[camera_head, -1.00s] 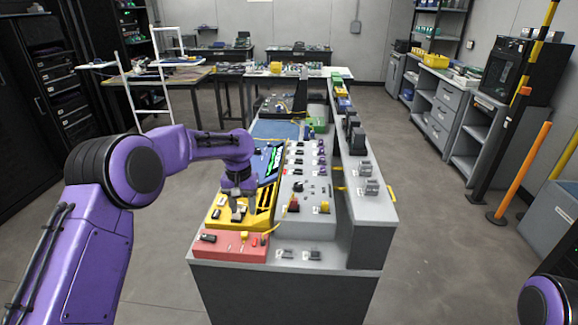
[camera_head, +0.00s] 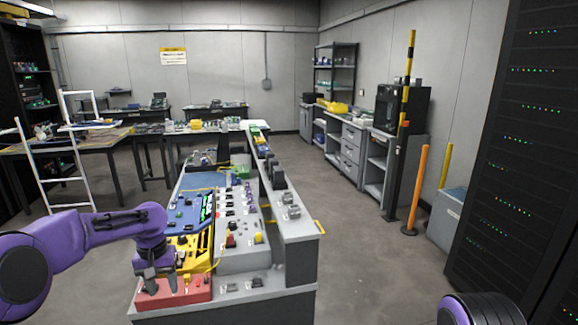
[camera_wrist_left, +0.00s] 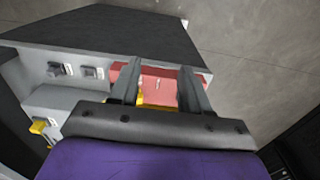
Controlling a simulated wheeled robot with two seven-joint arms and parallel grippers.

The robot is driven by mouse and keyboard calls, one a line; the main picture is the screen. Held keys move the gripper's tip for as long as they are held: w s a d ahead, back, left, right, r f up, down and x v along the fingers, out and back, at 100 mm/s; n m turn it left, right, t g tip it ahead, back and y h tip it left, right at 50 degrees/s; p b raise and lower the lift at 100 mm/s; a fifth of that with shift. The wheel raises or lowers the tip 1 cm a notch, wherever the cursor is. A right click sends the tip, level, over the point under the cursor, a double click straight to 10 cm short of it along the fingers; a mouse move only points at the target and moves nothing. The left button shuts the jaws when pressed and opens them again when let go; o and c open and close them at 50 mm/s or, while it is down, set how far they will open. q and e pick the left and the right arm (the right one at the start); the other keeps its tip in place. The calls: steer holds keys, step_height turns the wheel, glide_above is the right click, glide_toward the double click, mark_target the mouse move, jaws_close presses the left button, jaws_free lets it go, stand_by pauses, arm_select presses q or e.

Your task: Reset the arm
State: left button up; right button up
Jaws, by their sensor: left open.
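My left gripper (camera_head: 160,285) hangs over the front left end of the grey bench (camera_head: 255,297), with its fingers pointing down. It is open, and nothing shows held between the fingers. A red block (camera_head: 196,292) lies below and behind the fingers; I cannot tell whether they touch it. In the left wrist view the open gripper (camera_wrist_left: 160,90) has its two fingers spread apart, with the red block (camera_wrist_left: 160,84) showing beyond and between them. My right gripper is out of view; only a piece of my right arm shows at the bottom right.
A black rack (camera_head: 527,160) stands at the right, near an orange post (camera_head: 421,190). The floor between is clear.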

arm_select(q)
steer(key=w+d+f+n+t+h, duration=0.1)
steer(key=w+d+f+n+t, duration=0.1)
steer(key=w+d+f+t, duration=0.25)
steer(key=s+d+f+n+t+b, duration=0.1)
steer(key=s+f, duration=0.3)
steer(key=f, duration=0.2)
steer(key=s+f+t, duration=0.2)
steer(key=s+f, duration=0.1)
steer(key=f, duration=0.4)
steer(key=s+a+f+g+y, duration=0.1)
steer(key=s+f, duration=0.3)
steer(key=s, duration=0.8)
steer(key=s+a+f+g+y+b, duration=0.1)
steer(key=s+f, duration=0.3)
steer(key=s, duration=0.9)
steer(key=s+a+f+n+g+y+b, duration=0.1)
steer(key=s+f, duration=0.3)
steer(key=s, duration=0.9)
steer(key=shift+g+y, duration=0.65)
steer(key=shift+y, duration=0.05)
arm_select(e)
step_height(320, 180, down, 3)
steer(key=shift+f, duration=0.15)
arm_select(q)
steer(key=shift+w, duration=0.15)
